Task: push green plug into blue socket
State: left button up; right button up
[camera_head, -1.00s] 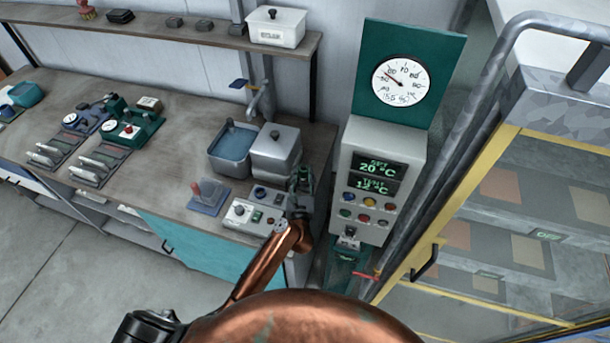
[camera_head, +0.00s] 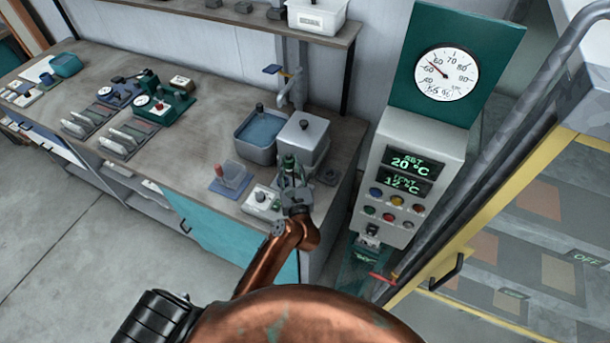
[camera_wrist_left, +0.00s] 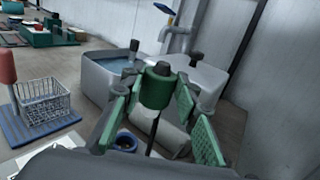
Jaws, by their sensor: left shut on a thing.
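My left gripper (camera_head: 290,172) is shut on the green plug (camera_wrist_left: 157,88), a green cylinder with a dark top. The plug stands roughly upright between the green finger pads in the left wrist view. A dark cable-like strip runs down below it. The blue socket (camera_wrist_left: 125,140) shows as a dark blue ring low in the left wrist view, beside and below the plug; plug and socket look apart. In the head view the gripper hides the socket, at the right end of the white control box (camera_head: 260,203). My right gripper is not in view.
A grey water basin (camera_head: 258,150) and a lidded metal pot (camera_head: 304,132) stand just behind the gripper, with a tap (camera_head: 290,90) above. A blue rack (camera_head: 231,180) is close left. The gauge column (camera_head: 405,180) stands right of the bench.

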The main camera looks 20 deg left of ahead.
pick_arm(q)
jog(key=shift+w+a+f+n+g+y+b, duration=0.1)
jog(key=shift+a+f+n+g+y+b, duration=0.2)
jog(key=shift+a+n+g+y, duration=0.25)
jog(key=shift+w+a+f+n+g+y+b, duration=0.1)
jog(key=shift+a+f+n+g+y+b, duration=0.2)
jog(key=shift+a, duration=0.35)
jog(key=shift+s+a+r+y, duration=0.1)
jog(key=shift+a+y, duration=0.15)
jog(key=shift+a, duration=0.05)
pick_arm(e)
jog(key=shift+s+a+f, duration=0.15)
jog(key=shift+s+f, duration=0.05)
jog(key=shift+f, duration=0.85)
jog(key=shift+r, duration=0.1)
pick_arm(q)
notch_tip(320, 180, down, 3)
jog(key=shift+r+b, duration=0.1)
jog(key=shift+b, duration=0.7)
jog(key=shift+f+b, duration=1)
jog(key=shift+f, duration=0.5)
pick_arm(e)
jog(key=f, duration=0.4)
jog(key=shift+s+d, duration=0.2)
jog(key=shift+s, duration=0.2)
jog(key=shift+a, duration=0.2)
